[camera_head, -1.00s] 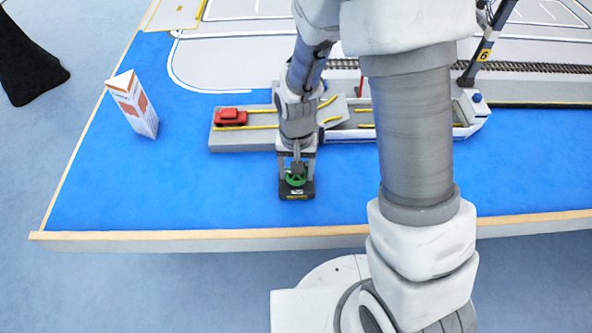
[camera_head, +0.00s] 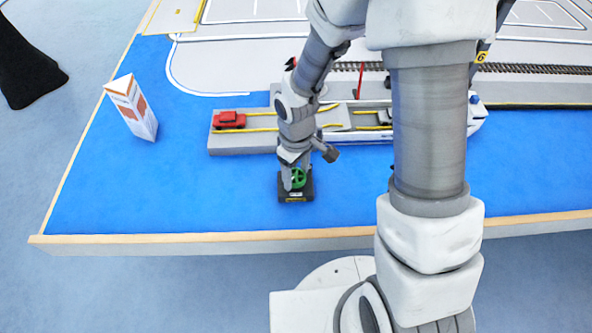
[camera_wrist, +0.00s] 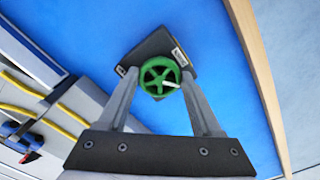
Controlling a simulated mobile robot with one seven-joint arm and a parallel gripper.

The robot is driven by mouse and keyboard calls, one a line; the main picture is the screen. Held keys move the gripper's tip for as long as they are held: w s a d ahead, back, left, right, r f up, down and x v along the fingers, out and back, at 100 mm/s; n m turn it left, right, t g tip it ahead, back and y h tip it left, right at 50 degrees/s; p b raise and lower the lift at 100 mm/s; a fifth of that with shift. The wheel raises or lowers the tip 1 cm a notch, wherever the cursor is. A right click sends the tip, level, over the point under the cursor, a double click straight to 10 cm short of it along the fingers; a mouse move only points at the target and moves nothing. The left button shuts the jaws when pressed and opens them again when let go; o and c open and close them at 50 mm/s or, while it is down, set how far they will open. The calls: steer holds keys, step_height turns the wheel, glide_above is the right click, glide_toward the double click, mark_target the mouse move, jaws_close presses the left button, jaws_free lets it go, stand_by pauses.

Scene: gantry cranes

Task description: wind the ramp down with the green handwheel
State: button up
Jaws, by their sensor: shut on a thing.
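The green handwheel (camera_head: 299,178) stands on a small dark base (camera_head: 296,195) on the blue surface. In the wrist view the spoked wheel (camera_wrist: 160,77) with a pale knob sits between my two fingertips. My gripper (camera_wrist: 159,82) is shut on the wheel from above; it also shows in the head view (camera_head: 293,180), turned side-on. The grey ramp (camera_head: 335,117) lies between the quay and the white ferry and looks nearly level. My forearm hides part of its near side, so I cannot tell if its far end touches the deck.
A red car (camera_head: 229,119) stands on the grey quay (camera_head: 240,141) to the left. The white ferry (camera_head: 478,118) is partly behind my arm. A white and orange carton (camera_head: 132,108) stands at the left. The wooden table edge (camera_head: 200,237) runs in front; blue surface around the base is clear.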

mark_target(297, 176)
steer(key=n+p, duration=0.2)
steer(key=n, duration=0.3)
steer(key=shift+w+r+n, duration=0.1)
steer(key=shift+n, duration=0.2)
steer(key=n+p, duration=0.1)
steer(key=n, duration=0.3)
steer(key=shift+w+n+p, duration=0.1)
steer(key=shift+n+p, duration=0.25)
steer(key=shift+n, duration=0.05)
steer(key=o, duration=1.4)
steer(key=shift+c, duration=0.2)
step_height(297, 176, up, 17)
steer(key=p, duration=0.5)
steer(key=shift+r, duration=0.15)
